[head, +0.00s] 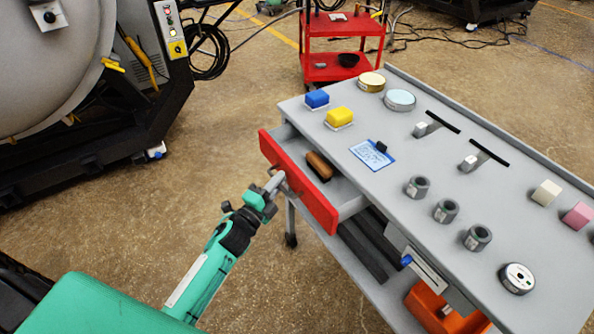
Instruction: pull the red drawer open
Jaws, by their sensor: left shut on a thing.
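The red drawer (318,204) is in the left end of the grey workbench (400,185). My left gripper (275,182) is at the middle of the red front. Its jaws are shut on the drawer's handle, which is mostly hidden by the fingers. My right gripper is not in view.
An orange bin (440,312) sits on the lower shelf. A red cart (340,62) stands behind. The floor left of the drawer is clear.

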